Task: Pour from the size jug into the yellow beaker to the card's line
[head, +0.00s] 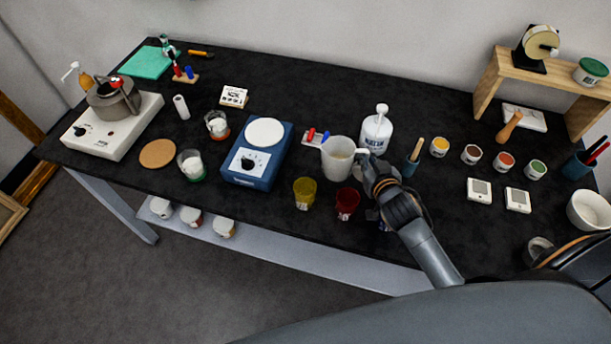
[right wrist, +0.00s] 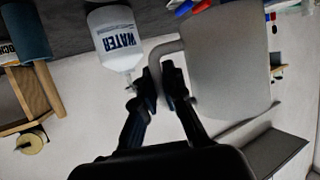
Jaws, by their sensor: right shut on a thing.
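The pale grey size jug (head: 336,166) is near the middle of the table, upright or nearly so. My right gripper (head: 368,170) is shut on its handle at the jug's right side. In the right wrist view the fingers (right wrist: 166,86) close around the handle beside the jug's wall (right wrist: 228,62). I cannot tell whether the jug's base touches the table. The yellow beaker (head: 304,194) stands in front of the jug and to its left. A small printed white card (head: 234,96) is farther back on the left; its marks are too small to read. My left gripper is not in view.
A red beaker (head: 347,204) stands close right of the yellow one. A white water bottle (head: 377,132) is just behind my gripper, also in the right wrist view (right wrist: 115,42). Bare table lies front left.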

